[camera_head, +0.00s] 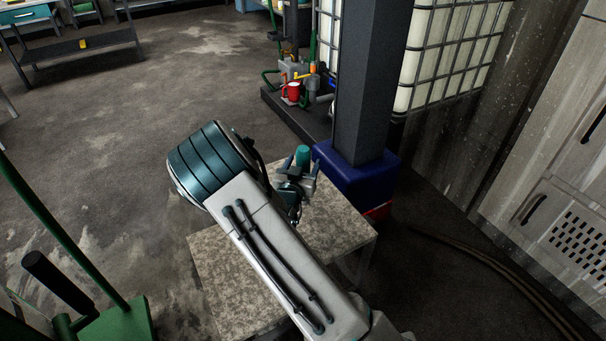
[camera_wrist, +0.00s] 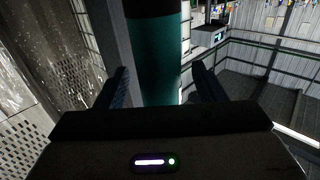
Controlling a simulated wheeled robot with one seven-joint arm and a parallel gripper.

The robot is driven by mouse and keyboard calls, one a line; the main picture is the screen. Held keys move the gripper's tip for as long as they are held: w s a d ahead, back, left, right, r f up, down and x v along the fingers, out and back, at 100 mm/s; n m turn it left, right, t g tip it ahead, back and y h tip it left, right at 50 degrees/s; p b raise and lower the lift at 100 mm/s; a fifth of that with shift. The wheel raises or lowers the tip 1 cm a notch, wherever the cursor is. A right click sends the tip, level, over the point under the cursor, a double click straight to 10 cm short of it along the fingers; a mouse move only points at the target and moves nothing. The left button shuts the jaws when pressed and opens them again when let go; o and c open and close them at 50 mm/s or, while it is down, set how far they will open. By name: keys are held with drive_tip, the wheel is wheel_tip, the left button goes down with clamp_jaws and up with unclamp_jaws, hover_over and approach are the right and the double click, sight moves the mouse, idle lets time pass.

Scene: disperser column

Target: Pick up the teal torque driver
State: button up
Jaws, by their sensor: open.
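The teal torque driver (camera_head: 303,156) is a teal cylinder above the far part of the speckled table, its lower part hidden behind my gripper in the head view. In the wrist view the driver (camera_wrist: 158,55) is large and upright, teal with a black band near the top. My gripper (camera_head: 296,172) is open. In the wrist view its two dark fingers (camera_wrist: 160,82) stand on either side of the driver, with a visible gap on each side. Whether either finger touches it, I cannot tell.
The speckled table (camera_head: 225,285) lies under my arm. A dark column (camera_head: 370,80) with a blue padded base (camera_head: 358,180) stands right behind the driver. A caged white tank (camera_head: 450,50) is further back. Grey cabinets (camera_head: 560,200) stand at the right. Open floor (camera_head: 110,120) lies to the left.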

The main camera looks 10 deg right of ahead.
drive_tip(key=shift+x, duration=1.25)
drive_tip(key=c, duration=1.2)
drive_tip(key=shift+o, duration=0.2)
drive_tip(key=shift+r, duration=0.1)
